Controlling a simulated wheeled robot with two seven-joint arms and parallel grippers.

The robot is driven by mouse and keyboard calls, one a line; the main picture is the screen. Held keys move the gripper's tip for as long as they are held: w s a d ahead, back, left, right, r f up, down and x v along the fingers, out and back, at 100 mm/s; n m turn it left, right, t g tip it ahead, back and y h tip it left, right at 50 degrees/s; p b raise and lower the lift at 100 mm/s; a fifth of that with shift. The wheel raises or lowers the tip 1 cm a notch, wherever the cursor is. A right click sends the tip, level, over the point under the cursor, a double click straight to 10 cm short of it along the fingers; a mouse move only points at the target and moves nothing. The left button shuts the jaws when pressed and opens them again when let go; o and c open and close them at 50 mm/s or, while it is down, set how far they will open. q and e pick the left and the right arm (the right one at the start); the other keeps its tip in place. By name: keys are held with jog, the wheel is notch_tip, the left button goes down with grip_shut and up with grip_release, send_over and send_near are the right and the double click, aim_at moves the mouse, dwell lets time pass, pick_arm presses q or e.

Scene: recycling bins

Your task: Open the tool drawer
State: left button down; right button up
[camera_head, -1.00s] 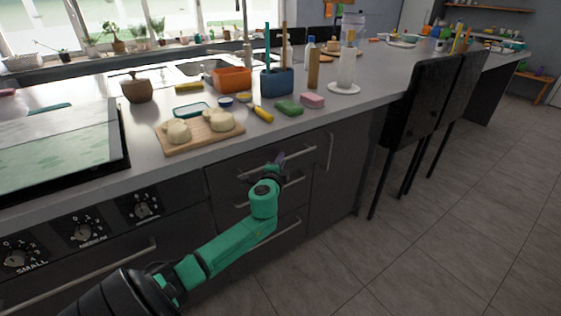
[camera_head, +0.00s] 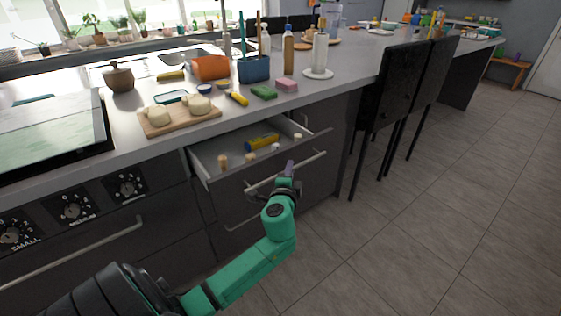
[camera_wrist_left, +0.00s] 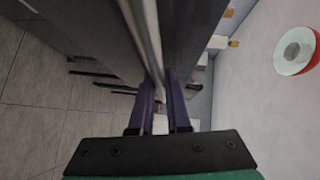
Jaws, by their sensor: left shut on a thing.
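The tool drawer (camera_head: 236,180) stands pulled out from under the counter in the head view, so its inside shows. It has a dark front, pale inner walls and a metal bar handle (camera_head: 315,157). A yellow object (camera_head: 262,142) and several small pale items lie inside. My left gripper (camera_head: 290,167) is at the drawer's handle, with its purple fingers shut on the bar. In the left wrist view the handle bar (camera_wrist_left: 151,35) runs down between the two fingers of my left gripper (camera_wrist_left: 160,92). My right gripper is in neither view.
Above the drawer, the counter (camera_head: 205,132) holds a cutting board (camera_head: 155,127), a green sponge (camera_head: 264,92) and a pink sponge (camera_head: 287,85). Another drawer front is below. Dark chairs (camera_head: 391,95) stand to the right. The tiled floor (camera_head: 400,240) in front is clear.

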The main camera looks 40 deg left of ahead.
pick_arm(q)
jog(key=s+d, duration=0.2)
jog(key=d, duration=0.5)
dwell(0.3)
jog(key=c, duration=0.9)
grip_release()
jog(key=b+v, duration=0.1)
jog(key=v, duration=1.3)
jog(key=shift+s, duration=0.35)
